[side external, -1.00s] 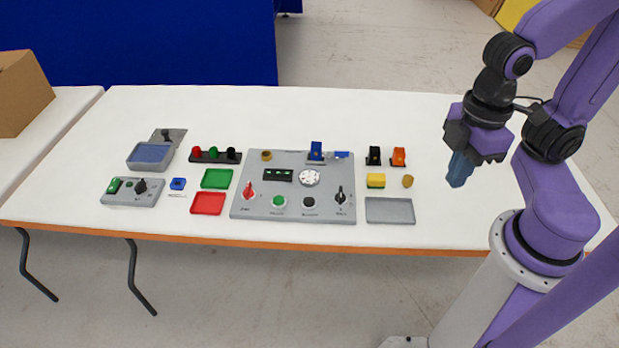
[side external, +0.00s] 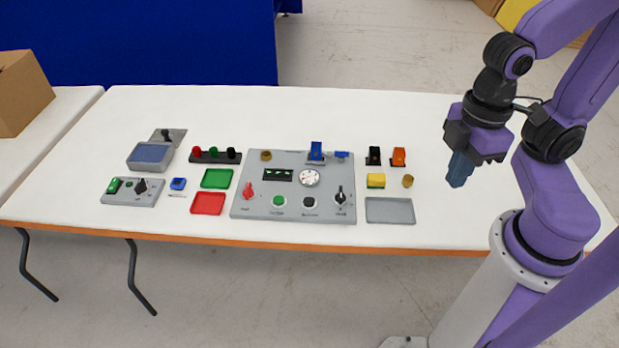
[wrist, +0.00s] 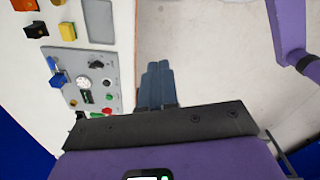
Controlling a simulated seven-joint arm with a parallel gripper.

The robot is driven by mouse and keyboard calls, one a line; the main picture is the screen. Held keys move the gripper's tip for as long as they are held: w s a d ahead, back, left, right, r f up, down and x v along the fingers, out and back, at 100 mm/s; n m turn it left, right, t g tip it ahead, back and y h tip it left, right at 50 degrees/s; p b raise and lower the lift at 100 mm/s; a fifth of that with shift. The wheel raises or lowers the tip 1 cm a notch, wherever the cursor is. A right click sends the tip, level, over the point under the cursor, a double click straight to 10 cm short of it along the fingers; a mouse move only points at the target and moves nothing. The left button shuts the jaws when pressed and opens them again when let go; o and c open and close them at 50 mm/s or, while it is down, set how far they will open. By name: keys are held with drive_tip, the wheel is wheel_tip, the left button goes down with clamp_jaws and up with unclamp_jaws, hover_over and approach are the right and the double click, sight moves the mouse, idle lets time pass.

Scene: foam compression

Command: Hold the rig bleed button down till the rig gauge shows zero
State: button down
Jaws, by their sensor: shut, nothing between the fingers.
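The rig (side external: 240,207) is a grey panel in the middle of the table. It carries a white round gauge (side external: 309,178), whose needle reading is too small to tell. A green button (side external: 279,201) and a black button (side external: 309,202) sit along its front; their labels are too blurred to read, so I cannot tell which is the bleed button. The gauge also shows in the wrist view (wrist: 82,83). My gripper (side external: 457,182) is shut and empty, with blue fingers pointing down, above the right part of the table, well to the right of the rig and apart from it.
Right of the rig are a grey tray (side external: 390,221), a yellow block (side external: 376,180), a brass piece (side external: 407,181), and black and orange clamps (side external: 398,157). A red knob (side external: 250,191) and blue toggle (side external: 316,151) rise from the rig. Trays and a control box (side external: 132,191) lie left.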

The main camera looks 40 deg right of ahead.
drive_tip(key=n+t+y, duration=0.2)
drive_tip(key=t+y, duration=0.2)
drive_tip(key=t, duration=0.4)
hover_over(312, 202)
wheel_tip(312, 202, down, 16)
drive_tip(key=shift+r, duration=0.15)
drive_tip(key=shift+s+f, duration=0.1)
drive_tip(key=shift+f, duration=4.3)
drive_tip(key=shift+f, duration=0.25)
drive_tip(key=shift+f, duration=0.2)
